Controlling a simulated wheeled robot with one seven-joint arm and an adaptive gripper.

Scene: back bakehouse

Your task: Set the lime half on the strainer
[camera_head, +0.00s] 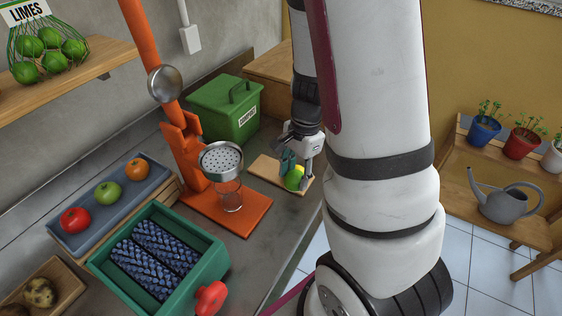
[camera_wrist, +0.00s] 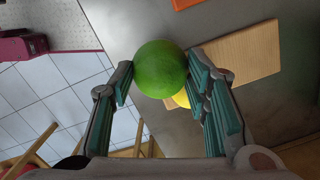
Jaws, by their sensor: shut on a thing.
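The lime half (camera_head: 294,178) is in my gripper (camera_head: 297,172) above the wooden board at the right end of the counter. In the wrist view the green lime half (camera_wrist: 160,68) sits between the fingertips of my gripper (camera_wrist: 160,78), and a bit of yellow shows at its lower edge. The strainer (camera_head: 222,160) is a round perforated metal cup on the orange press, to the left of my gripper. A clear glass (camera_head: 230,196) stands below the strainer.
The orange press (camera_head: 187,160) has a metal dome (camera_head: 164,83) raised above the strainer. A green lidded bin (camera_head: 224,108) stands behind. A wooden board (camera_head: 263,168) lies below my gripper. A green crate (camera_head: 214,262) and fruit tray (camera_head: 74,240) are at left.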

